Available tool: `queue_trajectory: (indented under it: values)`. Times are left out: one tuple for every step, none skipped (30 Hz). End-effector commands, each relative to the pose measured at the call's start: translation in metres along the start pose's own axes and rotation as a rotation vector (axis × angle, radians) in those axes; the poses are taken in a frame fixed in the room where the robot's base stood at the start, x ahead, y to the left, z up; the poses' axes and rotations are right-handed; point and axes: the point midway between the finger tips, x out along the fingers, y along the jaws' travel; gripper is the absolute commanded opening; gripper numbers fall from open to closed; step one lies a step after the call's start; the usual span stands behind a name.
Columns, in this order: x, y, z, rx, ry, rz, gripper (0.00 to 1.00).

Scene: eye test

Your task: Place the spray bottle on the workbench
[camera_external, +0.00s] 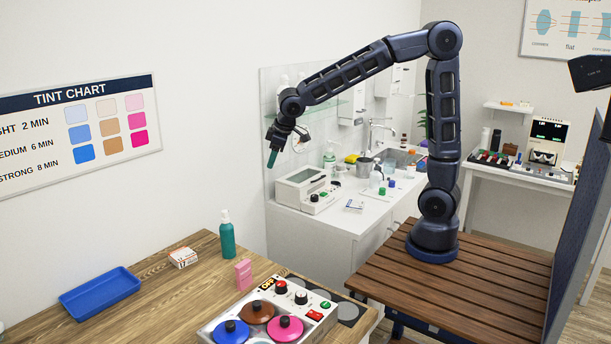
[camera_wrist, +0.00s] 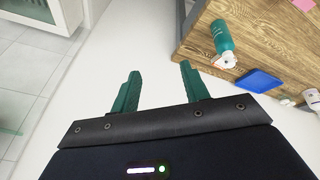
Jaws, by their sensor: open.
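The teal spray bottle (camera_external: 227,240) with a white top stands upright on the wooden workbench (camera_external: 150,310), near its back edge. In the wrist view the bottle (camera_wrist: 222,37) shows at the upper right, on the wooden top (camera_wrist: 265,45). My gripper (camera_external: 271,158) is raised, above and to the right of the bottle in the outside view, with its fingers pointing down. In the wrist view its two green fingers (camera_wrist: 158,78) are apart with nothing between them. The gripper is clear of the bottle.
A blue tray (camera_external: 100,292), a small white-and-red box (camera_external: 183,258), a pink item (camera_external: 243,273) and a control unit with coloured round lids (camera_external: 312,318) share the workbench. A white counter with a sink (camera_external: 405,158) and equipment stands behind. Wood between tray and control unit is free.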

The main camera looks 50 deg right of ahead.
Motion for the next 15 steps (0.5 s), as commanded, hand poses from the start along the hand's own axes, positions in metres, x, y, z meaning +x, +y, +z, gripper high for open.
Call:
queue_trajectory:
  values:
    - [-0.010,0.014,0.013,0.021,-0.002,0.022,0.45]
    - [-0.014,0.021,0.021,0.034,-0.007,0.032,0.45]
    - [-0.021,0.031,0.031,0.050,-0.011,0.045,0.45]
    - [-0.025,0.038,0.039,0.064,-0.014,0.055,0.45]
    - [-0.030,0.045,0.046,0.076,-0.016,0.063,0.45]
    - [-0.036,0.054,0.057,0.094,-0.020,0.074,0.45]
    - [-0.041,0.060,0.065,0.107,-0.022,0.082,0.45]
    - [-0.046,0.066,0.074,0.121,-0.025,0.090,0.45]
    - [-0.052,0.074,0.085,0.140,-0.029,0.099,0.45]
    - [-0.057,0.079,0.093,0.154,-0.029,0.105,0.45]
    - [-0.060,0.085,0.102,0.168,-0.032,0.110,0.45]
    - [-0.067,0.091,0.114,0.186,-0.033,0.118,0.45]
    - [-0.071,0.097,0.123,0.202,-0.035,0.123,0.45]
    - [-0.075,0.101,0.132,0.217,-0.037,0.126,0.45]
    - [-0.081,0.107,0.144,0.238,-0.038,0.131,0.45]
